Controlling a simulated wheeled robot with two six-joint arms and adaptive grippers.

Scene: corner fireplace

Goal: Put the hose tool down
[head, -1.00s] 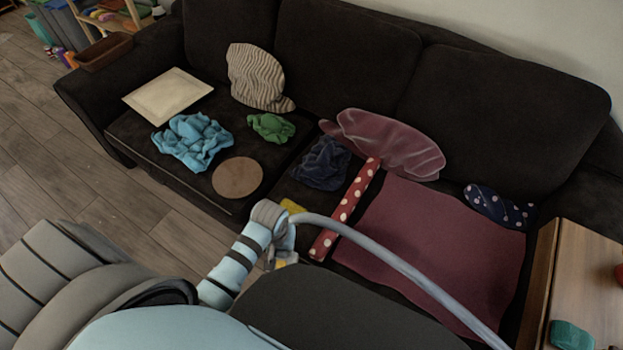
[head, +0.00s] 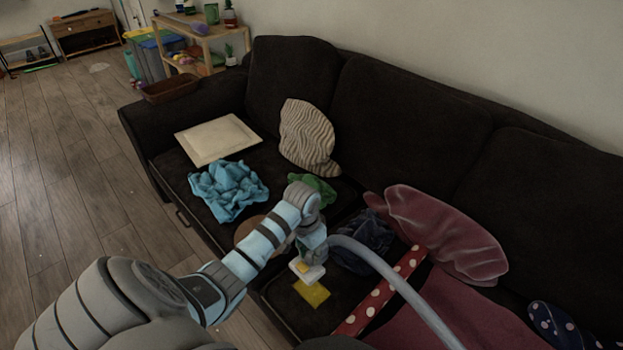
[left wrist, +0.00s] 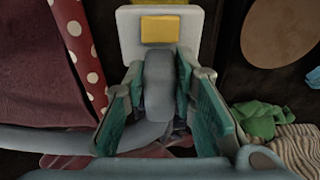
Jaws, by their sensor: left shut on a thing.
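My left gripper (head: 308,252) is shut on the hose tool, over the front of the sofa seat. In the left wrist view, its green-padded fingers (left wrist: 160,85) close around the tool's grey neck. The hose tool (head: 309,272) has a flat white head with a yellow patch, which also shows in the left wrist view (left wrist: 131,42). Its grey hose (head: 390,282) curves away to the lower right. I cannot tell whether the head touches the seat. My right gripper is out of view.
The dark sofa (head: 400,105) holds a blue cloth (head: 226,188), a cream square (head: 215,139), a striped cushion (head: 306,136), a dark blue cloth (head: 366,238), a spotted red roll (head: 362,315) and a maroon cushion (head: 445,230). A yellow piece (head: 311,293) lies near the tool head.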

